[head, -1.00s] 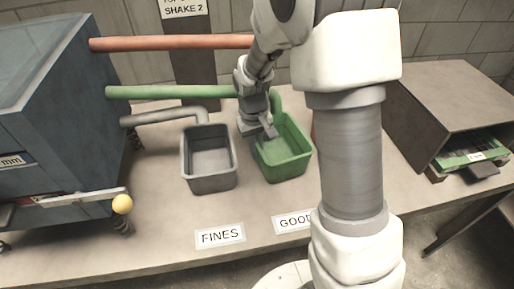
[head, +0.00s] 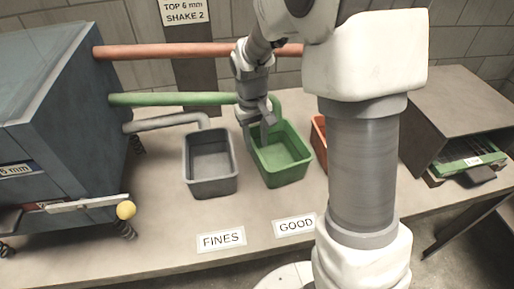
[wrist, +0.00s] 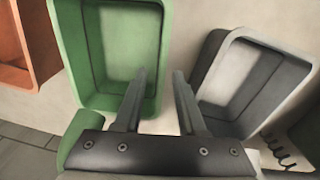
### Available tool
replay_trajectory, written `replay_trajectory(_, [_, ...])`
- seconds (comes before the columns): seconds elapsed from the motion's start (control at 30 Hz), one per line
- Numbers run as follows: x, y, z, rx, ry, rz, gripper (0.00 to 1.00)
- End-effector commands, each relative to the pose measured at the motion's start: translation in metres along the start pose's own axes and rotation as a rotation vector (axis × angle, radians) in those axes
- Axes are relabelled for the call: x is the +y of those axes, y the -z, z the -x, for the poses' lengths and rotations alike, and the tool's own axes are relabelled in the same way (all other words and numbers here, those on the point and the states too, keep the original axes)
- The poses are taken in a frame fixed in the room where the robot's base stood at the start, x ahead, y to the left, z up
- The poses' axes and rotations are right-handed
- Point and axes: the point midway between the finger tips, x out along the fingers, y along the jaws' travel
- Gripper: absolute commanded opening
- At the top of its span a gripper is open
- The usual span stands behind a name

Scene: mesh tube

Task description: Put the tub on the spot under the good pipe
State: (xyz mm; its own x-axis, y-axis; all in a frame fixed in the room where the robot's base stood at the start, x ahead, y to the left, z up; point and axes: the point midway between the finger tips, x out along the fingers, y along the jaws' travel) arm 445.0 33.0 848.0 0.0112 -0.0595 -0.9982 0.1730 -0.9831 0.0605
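The green tub (head: 281,177) stands on the bench behind the GOOD label (head: 295,225), at the bent end of the green pipe (head: 170,99). My gripper (head: 266,118) is at its back left side. In the wrist view my gripper (wrist: 159,78) is open, with one finger over the inside of the green tub (wrist: 72,45) and the other beyond its right wall, toward the grey tub (wrist: 215,122). The fingers look apart from that wall, though contact is hard to judge. The green tub looks empty. My arm hides part of the pipe end.
The grey tub (head: 211,187) stands to the left behind the FINES label (head: 221,240), under the grey pipe (head: 165,120). An orange tub (head: 319,145) is partly hidden behind my arm. A box-like housing (head: 470,110) stands at right, the blue machine (head: 60,110) at left.

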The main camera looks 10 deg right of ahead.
Motion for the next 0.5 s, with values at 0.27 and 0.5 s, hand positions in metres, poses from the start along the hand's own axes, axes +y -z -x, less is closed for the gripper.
replay_trajectory(0.27, [0.000,0.001,0.073,0.003,0.000,0.001,0.40])
replay_trajectory(0.5, [0.000,0.001,0.109,0.002,0.000,0.001,0.40])
